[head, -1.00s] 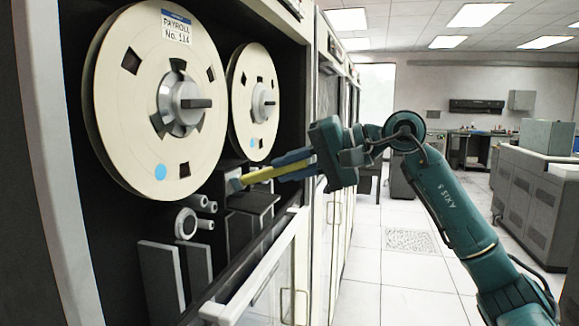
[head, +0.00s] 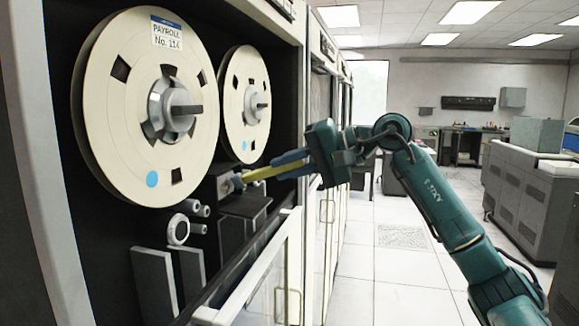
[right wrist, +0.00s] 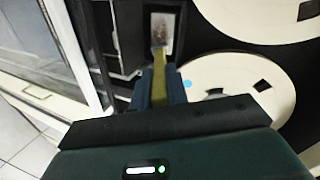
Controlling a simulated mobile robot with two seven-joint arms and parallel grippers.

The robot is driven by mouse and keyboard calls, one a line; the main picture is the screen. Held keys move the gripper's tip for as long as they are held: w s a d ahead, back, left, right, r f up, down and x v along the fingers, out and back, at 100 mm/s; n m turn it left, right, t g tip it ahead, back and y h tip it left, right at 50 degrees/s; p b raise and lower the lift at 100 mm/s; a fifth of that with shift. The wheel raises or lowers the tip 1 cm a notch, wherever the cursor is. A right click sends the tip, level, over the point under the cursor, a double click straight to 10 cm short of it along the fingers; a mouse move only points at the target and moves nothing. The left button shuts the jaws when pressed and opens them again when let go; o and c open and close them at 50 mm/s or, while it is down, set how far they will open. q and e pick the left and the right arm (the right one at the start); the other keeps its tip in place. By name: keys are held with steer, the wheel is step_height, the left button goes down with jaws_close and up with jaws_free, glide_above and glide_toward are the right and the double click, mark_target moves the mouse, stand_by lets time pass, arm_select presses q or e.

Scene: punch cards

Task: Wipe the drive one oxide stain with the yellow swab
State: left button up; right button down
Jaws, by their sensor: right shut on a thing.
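My right gripper (head: 279,166) is shut on the yellow swab (head: 258,173), which points left into the open tape drive, below the smaller reel. The swab's tip is at or very near a small pale plate among the dark parts there; contact cannot be told. In the right wrist view the swab (right wrist: 160,66) runs up from between the blue fingers to the lower edge of the pale plate (right wrist: 154,39). A reddish-brown oxide stain (right wrist: 163,27) shows on that plate, above the swab's tip. My left gripper is not in view.
The large reel (head: 112,130), labelled PAYROLL, and the smaller reel (head: 237,90) stand above the swab. Rollers (head: 178,230) and dark upright blocks lie below. The drive's pale door frame (head: 250,270) stands close in front.

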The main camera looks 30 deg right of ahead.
steer(key=shift+s+a+b, duration=0.8)
steer(key=shift+s+a, duration=0.8)
steer(key=shift+a, duration=0.3)
steer(key=shift+w+d+p, duration=0.3)
steer(key=shift+w+d, duration=0.15)
steer(key=shift+d, duration=0.1)
steer(key=shift+w+d, duration=0.4)
steer(key=shift+d, duration=0.2)
steer(key=shift+w+d+r+p, duration=0.1)
steer(key=shift+w+d+p, duration=0.4)
steer(key=shift+p, duration=0.05)
steer(key=shift+w+d, duration=0.5)
steer(key=shift+d, duration=0.05)
steer(key=shift+s+a+f, duration=0.2)
steer(key=shift+s+a, duration=0.35)
steer(key=shift+a, duration=0.05)
steer(key=shift+s+a+r+b, duration=0.1)
steer(key=shift+s+a+b, duration=0.75)
steer(key=shift+s+a, duration=0.6)
steer(key=shift+w+a, duration=0.1)
steer(key=shift+w, duration=0.05)
